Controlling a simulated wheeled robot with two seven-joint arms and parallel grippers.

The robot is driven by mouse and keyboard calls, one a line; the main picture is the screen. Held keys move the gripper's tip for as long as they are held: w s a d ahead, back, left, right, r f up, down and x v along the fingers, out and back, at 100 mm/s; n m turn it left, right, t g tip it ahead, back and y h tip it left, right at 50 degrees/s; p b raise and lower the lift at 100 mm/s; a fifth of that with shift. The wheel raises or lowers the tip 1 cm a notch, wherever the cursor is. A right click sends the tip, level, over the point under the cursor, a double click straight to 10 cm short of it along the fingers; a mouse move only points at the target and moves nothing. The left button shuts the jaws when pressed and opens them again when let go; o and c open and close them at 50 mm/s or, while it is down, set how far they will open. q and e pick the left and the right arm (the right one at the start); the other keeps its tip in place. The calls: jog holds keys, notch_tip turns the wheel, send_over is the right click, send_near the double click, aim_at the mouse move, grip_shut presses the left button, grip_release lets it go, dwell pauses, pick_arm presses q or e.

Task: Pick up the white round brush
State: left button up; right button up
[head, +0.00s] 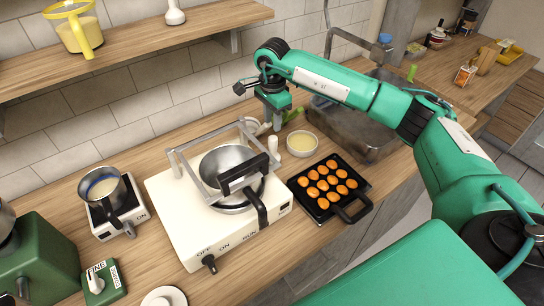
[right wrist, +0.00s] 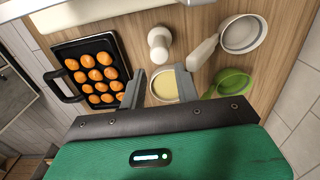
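A small white object with a rounded head (right wrist: 158,44), possibly the white round brush, stands on the wooden counter in the right wrist view. It also shows in the head view (head: 272,145), beside the white cooker. Another white piece with a round base and a thin handle (head: 174,13) stands on the shelf; I cannot tell for sure which is the brush. My right gripper (head: 272,119) is above the counter near the back wall. In the right wrist view its two fingers (right wrist: 158,86) are apart and hold nothing. My left gripper is not in view.
A bowl of cream-coloured content (head: 301,145) and a black tray of orange pieces (head: 344,211) are right of the cooker (head: 185,228). A sink (head: 365,135) is behind.

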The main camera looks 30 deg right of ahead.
aim_at(273, 138)
notch_tip(273, 138, down, 4)
jog(key=shift+f+p, duration=0.15)
jog(key=shift+p, duration=0.35)
notch_tip(273, 138, down, 4)
jog(key=p, duration=0.3)
jog(key=shift+f, duration=0.15)
jog(key=shift+d+f, duration=0.1)
jog(key=shift+f, duration=0.4)
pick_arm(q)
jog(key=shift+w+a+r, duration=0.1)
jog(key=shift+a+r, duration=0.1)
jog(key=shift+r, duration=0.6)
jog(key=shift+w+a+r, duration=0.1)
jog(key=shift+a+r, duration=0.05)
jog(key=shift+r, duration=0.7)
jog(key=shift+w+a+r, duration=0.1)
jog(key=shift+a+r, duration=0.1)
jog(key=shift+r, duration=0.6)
pick_arm(e)
jog(key=c, duration=0.6)
